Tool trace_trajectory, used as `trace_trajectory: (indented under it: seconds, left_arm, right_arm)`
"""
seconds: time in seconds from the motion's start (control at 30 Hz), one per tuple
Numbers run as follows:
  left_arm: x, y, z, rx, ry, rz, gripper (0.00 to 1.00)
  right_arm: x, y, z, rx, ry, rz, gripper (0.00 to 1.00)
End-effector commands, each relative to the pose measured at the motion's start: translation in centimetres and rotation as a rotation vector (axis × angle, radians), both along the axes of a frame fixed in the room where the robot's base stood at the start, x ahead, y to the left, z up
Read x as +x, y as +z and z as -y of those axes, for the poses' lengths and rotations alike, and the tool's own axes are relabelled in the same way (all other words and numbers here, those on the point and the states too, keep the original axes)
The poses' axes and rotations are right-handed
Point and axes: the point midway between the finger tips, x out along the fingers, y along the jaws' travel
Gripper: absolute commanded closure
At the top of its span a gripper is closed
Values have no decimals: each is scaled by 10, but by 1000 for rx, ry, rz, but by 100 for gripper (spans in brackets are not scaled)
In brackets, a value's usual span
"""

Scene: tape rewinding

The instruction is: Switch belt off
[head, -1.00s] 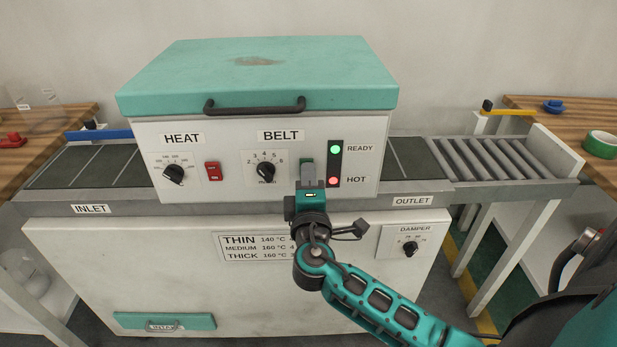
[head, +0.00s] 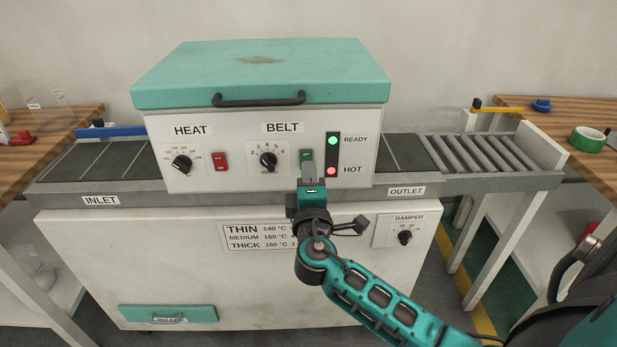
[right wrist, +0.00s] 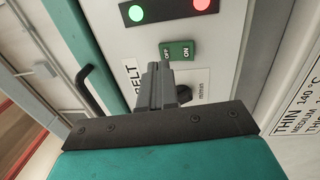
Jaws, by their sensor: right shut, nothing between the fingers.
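The green belt switch (head: 306,155) is on the white front panel, right of the BELT dial (head: 268,160). In the right wrist view the switch (right wrist: 177,51) shows OFF and ON labels, and its face is lit green. My right gripper (head: 309,169) is shut and empty, with its fingertips just below the switch in the head view. In the right wrist view the closed fingers (right wrist: 156,76) point at the panel near the OFF end. I cannot tell whether they touch it. My left gripper is not in view.
A red switch (head: 220,162) and the HEAT dial (head: 181,164) sit left on the panel. The READY lamp (head: 332,140) glows green and the HOT lamp (head: 331,171) red. Outlet rollers (head: 480,154) lie to the right. A dark lid handle (head: 259,99) juts out above.

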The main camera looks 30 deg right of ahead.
Motion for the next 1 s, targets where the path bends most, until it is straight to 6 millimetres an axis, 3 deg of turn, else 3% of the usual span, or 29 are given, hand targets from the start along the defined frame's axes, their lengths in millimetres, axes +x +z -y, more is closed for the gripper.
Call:
trace_trajectory:
  seconds: [0.2, 0.4, 0.6, 1.0]
  left_arm:
    - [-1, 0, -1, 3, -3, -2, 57]
    - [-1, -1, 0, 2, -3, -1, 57]
    - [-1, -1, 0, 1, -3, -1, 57]
    - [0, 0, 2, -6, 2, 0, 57]
  right_arm:
    - [-44, 5, -26, 5, 1, -2, 100]
    - [-73, 9, -44, 2, 1, -2, 100]
    - [-84, 12, -51, 1, 0, 0, 100]
    - [-85, 12, -51, 1, 0, 1, 100]
